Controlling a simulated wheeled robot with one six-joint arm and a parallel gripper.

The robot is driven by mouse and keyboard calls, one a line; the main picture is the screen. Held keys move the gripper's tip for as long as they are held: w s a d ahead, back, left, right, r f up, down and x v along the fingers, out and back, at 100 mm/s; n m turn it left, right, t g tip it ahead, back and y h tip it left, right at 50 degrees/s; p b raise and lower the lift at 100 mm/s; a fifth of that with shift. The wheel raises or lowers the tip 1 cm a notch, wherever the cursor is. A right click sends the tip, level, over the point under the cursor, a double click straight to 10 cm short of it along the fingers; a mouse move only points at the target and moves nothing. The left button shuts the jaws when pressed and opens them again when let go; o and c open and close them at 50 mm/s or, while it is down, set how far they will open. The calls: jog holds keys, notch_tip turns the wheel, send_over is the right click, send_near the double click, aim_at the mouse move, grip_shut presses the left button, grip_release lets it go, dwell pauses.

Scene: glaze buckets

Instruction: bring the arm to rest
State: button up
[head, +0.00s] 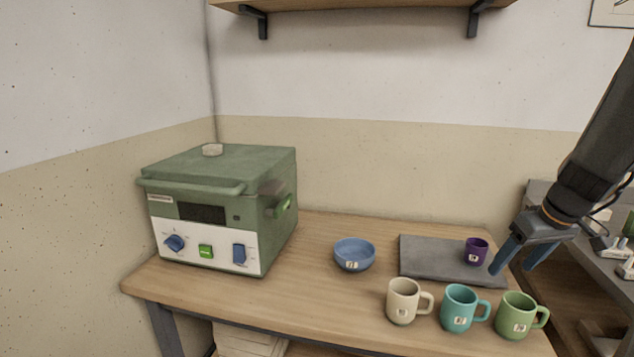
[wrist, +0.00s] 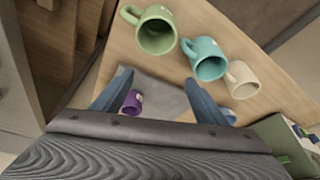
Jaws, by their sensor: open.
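My gripper (head: 516,256) is at the right side of the table in the head view, with its two blue fingers spread and nothing between them. The fingers point down beside the purple cup (head: 475,251), just right of it, apart as far as I can tell. In the wrist view my gripper (wrist: 160,95) is open too, and the purple cup (wrist: 131,103) shows near the left finger. My dark arm comes in from the upper right of the head view.
A grey slab (head: 420,258) lies under the purple cup. Cream (head: 402,301), teal (head: 459,308) and green (head: 516,315) mugs line the front edge of the wooden table (head: 310,290). A blue bowl (head: 354,254) and a green kiln-like box (head: 218,210) stand further left. A shelf (head: 370,8) hangs above.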

jog(key=s+a+f+g, duration=0.2)
jog(key=s+a, duration=0.6)
jog(key=a, duration=0.5)
jog(key=s+a+f+m+g, duration=0.1)
jog(key=s+a+f+g, duration=0.1)
jog(key=s+a, duration=0.7)
jog(key=a+f, duration=0.1)
jog(key=a, duration=0.2)
jog(key=shift+s+a+m+h, duration=0.2)
jog(key=shift+a+m+h, duration=0.1)
jog(key=shift+a+h, duration=0.1)
